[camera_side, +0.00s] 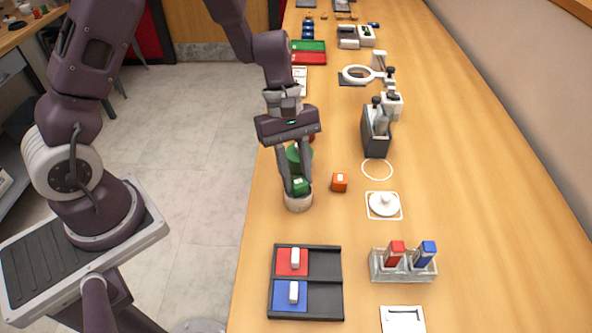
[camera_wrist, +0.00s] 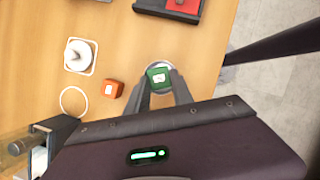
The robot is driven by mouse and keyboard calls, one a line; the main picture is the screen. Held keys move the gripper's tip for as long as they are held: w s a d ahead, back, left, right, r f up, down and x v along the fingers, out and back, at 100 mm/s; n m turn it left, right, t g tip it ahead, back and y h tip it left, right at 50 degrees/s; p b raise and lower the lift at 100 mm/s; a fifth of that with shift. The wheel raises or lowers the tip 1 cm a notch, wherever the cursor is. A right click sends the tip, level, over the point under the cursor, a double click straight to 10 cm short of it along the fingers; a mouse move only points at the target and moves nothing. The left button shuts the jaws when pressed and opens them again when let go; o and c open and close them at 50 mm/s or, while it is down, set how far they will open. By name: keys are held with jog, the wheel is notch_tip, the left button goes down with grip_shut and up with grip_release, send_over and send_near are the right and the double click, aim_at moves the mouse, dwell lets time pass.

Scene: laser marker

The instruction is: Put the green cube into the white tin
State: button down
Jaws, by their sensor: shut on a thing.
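The green cube (camera_side: 299,186) is between the fingertips of my gripper (camera_side: 296,186), which is shut on it. In the wrist view the green cube (camera_wrist: 158,78) has a pale mark on its top and sits between the fingers (camera_wrist: 160,82). The white tin (camera_side: 298,201) stands near the table's left edge, directly below the cube. Its rim (camera_wrist: 149,67) shows around the cube in the wrist view. The cube appears at or just inside the mouth; its exact depth I cannot tell.
An orange cube (camera_side: 339,182) stands right of the tin. A green round object (camera_side: 293,157) is partly hidden behind my fingers. A white lid (camera_side: 383,204) lies farther right.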

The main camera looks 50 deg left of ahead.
jog(key=shift+f, duration=0.15)
jog(key=c, duration=1)
grip_release()
jog(key=shift+c, duration=0.2)
jog(key=v, duration=0.7)
jog(key=s+r+m+t+y, duration=0.25)
jog(key=s+r+m, duration=0.6)
jog(key=r, duration=0.45)
jog(key=s+a+r+m+t+y, duration=0.1)
jog(key=s+m+t, duration=0.1)
jog(key=s, duration=0.3)
jog(key=s+a+r+m+t+y, duration=0.1)
jog(key=s+a+m+t, duration=0.1)
jog(key=s+m, duration=0.1)
jog(key=shift+s+a+r+m, duration=0.35)
jog(key=shift+s, duration=0.55)
